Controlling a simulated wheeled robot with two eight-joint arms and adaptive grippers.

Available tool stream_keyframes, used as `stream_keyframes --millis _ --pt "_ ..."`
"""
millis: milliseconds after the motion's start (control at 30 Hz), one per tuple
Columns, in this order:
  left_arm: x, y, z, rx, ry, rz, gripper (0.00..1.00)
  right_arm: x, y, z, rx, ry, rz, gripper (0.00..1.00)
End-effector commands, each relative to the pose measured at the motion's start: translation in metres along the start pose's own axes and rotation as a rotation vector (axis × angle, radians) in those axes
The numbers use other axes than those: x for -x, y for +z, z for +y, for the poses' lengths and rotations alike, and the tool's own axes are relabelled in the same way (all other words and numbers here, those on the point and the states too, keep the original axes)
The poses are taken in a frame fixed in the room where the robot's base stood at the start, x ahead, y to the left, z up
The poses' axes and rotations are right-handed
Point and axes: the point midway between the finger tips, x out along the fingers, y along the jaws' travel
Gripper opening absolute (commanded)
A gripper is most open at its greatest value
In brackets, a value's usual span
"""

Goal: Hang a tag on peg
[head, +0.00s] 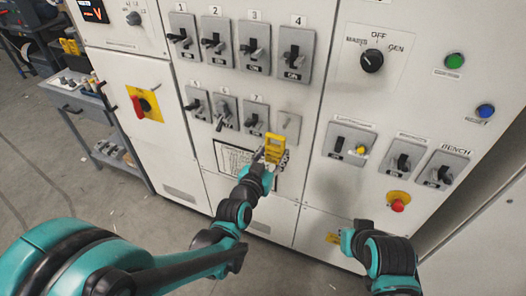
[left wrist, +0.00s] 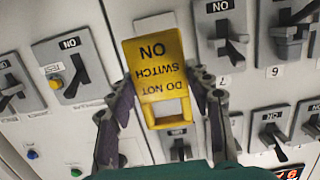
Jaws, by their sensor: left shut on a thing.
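A yellow tag (head: 275,146) reading DO NOT SWITCH ON is held in my left gripper (head: 263,160), in front of the cabinet's lower switch row. In the left wrist view the tag (left wrist: 158,65) appears upside down between the two fingers of my left gripper (left wrist: 163,88), which is shut on it. Just above the tag in the head view is a grey plate (head: 289,122) with a small stub that may be the peg. The tag hides much of this plate (left wrist: 155,22) in the wrist view. My right arm shows at lower right, but no right fingers are visible.
The white cabinet (head: 284,217) carries numbered lever switches around the tag, such as switch 7 (head: 256,118). A rotary selector (head: 372,61) and a red button (head: 397,205) are to the right. A grey trolley (head: 95,120) stands at left beside open floor.

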Motion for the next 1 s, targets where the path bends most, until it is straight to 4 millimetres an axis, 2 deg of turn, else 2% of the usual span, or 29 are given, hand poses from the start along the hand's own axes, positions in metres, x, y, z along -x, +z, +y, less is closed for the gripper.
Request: stream_keyframes --millis 1000 --pt "-0.063 -0.003 -0.001 0.000 -0.002 0.000 0.23 -0.005 0.004 0.000 0.000 0.000 0.000 0.00"
